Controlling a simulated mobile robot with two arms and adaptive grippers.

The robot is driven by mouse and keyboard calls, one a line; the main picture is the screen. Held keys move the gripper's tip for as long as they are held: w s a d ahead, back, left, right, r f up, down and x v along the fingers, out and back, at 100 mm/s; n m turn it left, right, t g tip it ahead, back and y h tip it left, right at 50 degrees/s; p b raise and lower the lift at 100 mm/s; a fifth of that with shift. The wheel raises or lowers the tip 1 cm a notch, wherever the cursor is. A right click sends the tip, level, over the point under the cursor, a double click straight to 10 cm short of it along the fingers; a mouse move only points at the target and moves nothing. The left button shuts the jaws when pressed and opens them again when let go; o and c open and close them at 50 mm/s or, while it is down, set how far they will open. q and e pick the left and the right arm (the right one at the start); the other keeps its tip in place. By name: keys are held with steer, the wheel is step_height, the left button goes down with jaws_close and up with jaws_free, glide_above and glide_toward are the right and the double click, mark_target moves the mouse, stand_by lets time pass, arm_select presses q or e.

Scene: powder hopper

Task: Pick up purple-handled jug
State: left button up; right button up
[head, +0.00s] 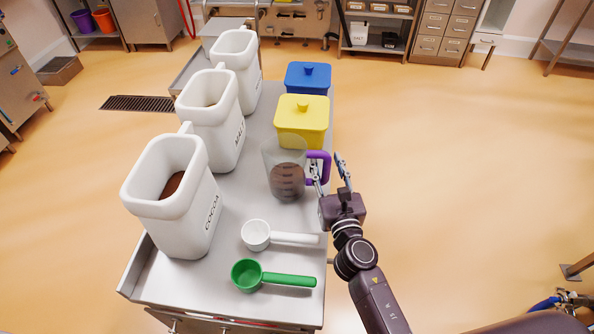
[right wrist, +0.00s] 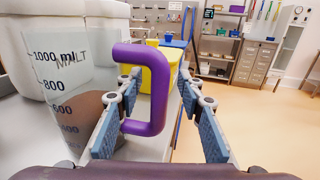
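The clear jug (head: 284,178) with brown powder in it stands upright on the metal table. Its purple handle (head: 325,156) faces right. My right gripper (head: 328,170) is at the handle with its fingers spread. In the right wrist view the handle (right wrist: 164,92) sits between the two open fingers, and the left finger appears to be on the jug side of the grip. A gap shows between the grip and the right finger. The jug's graduated wall (right wrist: 70,90) fills the left of that view. My left gripper is not in view.
A yellow lidded box (head: 302,122) and a blue one (head: 307,78) stand behind the jug. White bins, including a cocoa bin (head: 190,215), line the table's left. A white scoop (head: 257,235) and a green scoop (head: 247,274) lie in front.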

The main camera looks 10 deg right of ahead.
jaws_close()
steer(key=shift+r, duration=0.1)
steer(key=shift+r, duration=0.1)
stand_by(0.3)
